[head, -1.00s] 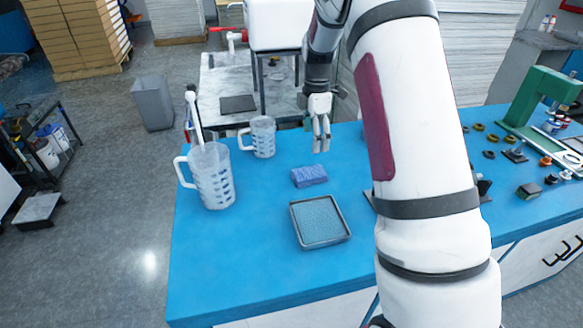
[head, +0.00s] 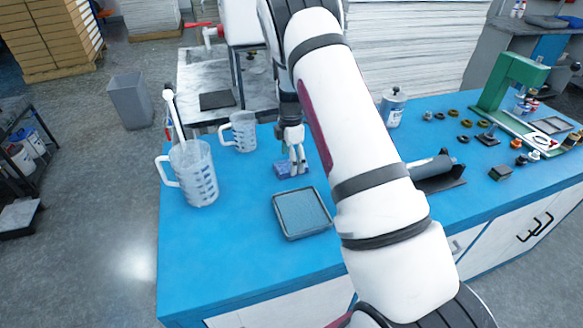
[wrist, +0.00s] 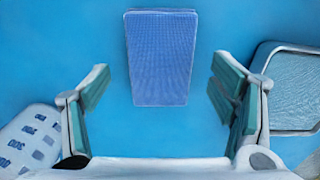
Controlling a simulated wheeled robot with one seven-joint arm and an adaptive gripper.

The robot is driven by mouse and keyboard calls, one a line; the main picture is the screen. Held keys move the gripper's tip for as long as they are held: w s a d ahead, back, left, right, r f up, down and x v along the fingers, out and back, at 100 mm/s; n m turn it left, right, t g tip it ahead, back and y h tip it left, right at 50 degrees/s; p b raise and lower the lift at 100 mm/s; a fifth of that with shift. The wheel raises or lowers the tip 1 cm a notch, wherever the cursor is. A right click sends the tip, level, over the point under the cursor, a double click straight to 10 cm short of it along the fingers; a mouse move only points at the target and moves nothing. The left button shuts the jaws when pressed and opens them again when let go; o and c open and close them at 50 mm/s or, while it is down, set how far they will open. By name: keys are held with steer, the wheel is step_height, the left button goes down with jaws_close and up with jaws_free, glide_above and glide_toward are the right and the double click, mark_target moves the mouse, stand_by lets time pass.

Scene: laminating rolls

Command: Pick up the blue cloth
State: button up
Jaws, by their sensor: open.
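The blue cloth (head: 291,168) lies as a folded block on the blue table, partly hidden behind my gripper in the head view. In the wrist view the cloth (wrist: 160,55) is upright in the picture at the top middle, ahead of and between the fingertips. My gripper (head: 297,166) points down above the cloth. In the wrist view my gripper (wrist: 158,85) has its two fingers wide apart, with nothing between the pads but the near end of the cloth and table beyond.
A grey tray (head: 277,222) sits in front of the cloth. A large measuring jug (head: 196,178) with a white-handled tool and a smaller jug (head: 243,133) stand to the left. A dark holder (head: 440,178) and a green press (head: 512,78) are at the right. The front left table (head: 220,260) is clear.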

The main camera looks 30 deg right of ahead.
steer(key=shift+f, duration=1)
steer(key=c, duration=1.2)
steer(key=shift+r, duration=0.5)
steer(key=r, duration=0.1)
steer(key=s+r, duration=0.1)
steer(key=shift+r+b, duration=0.3)
steer(key=shift+r, duration=0.05)
steer(key=s, duration=0.5)
steer(key=s+a+r, duration=0.1)
steer(key=s, duration=0.9)
steer(key=shift+a+r, duration=0.15)
steer(key=shift+a, duration=0.05)
